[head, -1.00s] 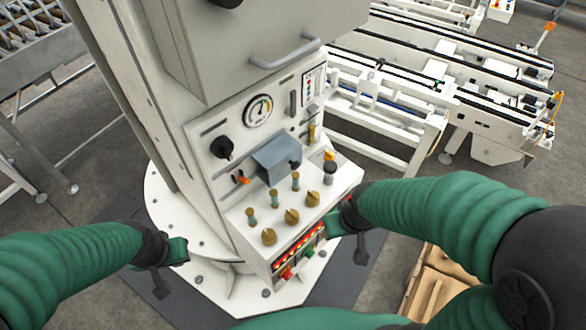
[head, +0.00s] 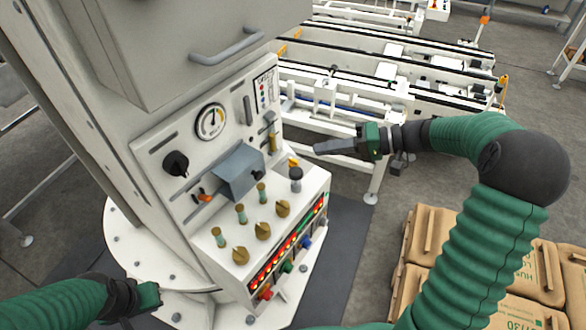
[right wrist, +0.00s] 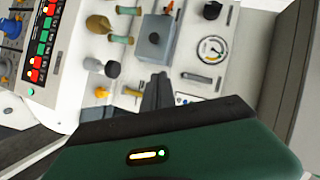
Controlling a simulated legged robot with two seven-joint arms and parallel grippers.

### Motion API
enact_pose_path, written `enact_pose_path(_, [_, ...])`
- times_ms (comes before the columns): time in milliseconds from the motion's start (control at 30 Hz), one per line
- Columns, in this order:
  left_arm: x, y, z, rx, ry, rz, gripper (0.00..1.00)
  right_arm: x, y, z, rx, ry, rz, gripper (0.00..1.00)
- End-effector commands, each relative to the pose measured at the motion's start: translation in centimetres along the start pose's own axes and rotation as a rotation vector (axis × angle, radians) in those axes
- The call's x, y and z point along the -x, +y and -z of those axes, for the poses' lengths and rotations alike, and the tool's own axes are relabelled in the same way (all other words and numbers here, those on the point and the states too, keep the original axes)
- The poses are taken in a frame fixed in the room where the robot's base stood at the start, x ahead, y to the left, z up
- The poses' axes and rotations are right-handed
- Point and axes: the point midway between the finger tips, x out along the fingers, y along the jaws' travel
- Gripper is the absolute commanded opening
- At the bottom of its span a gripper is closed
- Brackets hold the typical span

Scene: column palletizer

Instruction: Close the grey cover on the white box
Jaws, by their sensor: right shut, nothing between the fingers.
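The white box (head: 240,290) stands on the column's round base, with a sloped panel of knobs, levers and lit buttons. My right gripper (head: 318,148) is shut and empty, right of the panel and apart from the cover. Its dark fingers (right wrist: 158,92) point toward the panel in the right wrist view. My left gripper (head: 150,296) is low at the left; its fingers are unclear.
A larger grey cabinet with a handle (head: 228,48) overhangs the panel. A round gauge (head: 210,122) and black knob (head: 176,163) are beside the cover. White conveyors (head: 350,105) stand behind. Cartons (head: 430,240) lie at the lower right.

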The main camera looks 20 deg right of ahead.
Motion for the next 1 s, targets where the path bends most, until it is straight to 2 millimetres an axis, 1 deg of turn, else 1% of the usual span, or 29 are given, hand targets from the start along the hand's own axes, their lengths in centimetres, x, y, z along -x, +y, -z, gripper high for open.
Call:
enact_pose_path(33, [0.2,-0.1,0.1,0.002,0.0,0.0,0.0,-0.6,-0.2,0.0,0.0,-0.005,0.001,0.0])
enact_pose_path(167, [0.5,-0.1,0.2,0.001,-0.002,0.0,0.0,-2.9,-0.2,-0.1,-0.004,-0.009,0.001,0.0])
enact_pose_path(500, [1.8,0.2,0.5,-0.001,0.0,0.002,0.0,-10.0,0.1,-0.2,-0.007,-0.009,-0.001,0.0])
enact_pose_path(600, [2.2,0.2,0.6,-0.001,0.0,0.002,0.0,-11.0,0.1,-1.6,-0.009,-0.008,-0.003,0.0])
enact_pose_path(700, [2.4,0.2,0.6,-0.001,-0.001,0.002,0.0,-11.9,0.2,-2.5,-0.008,-0.007,-0.003,0.0])
enact_pose_path(833, [2.4,0.1,0.6,-0.001,-0.001,0.001,0.0,-12.5,0.2,-3.0,-0.006,-0.007,-0.005,0.0])
enact_pose_path(1000, [2.4,0.2,0.6,-0.001,-0.001,0.001,0.0,-12.5,0.3,-3.1,-0.006,-0.006,-0.005,0.0])
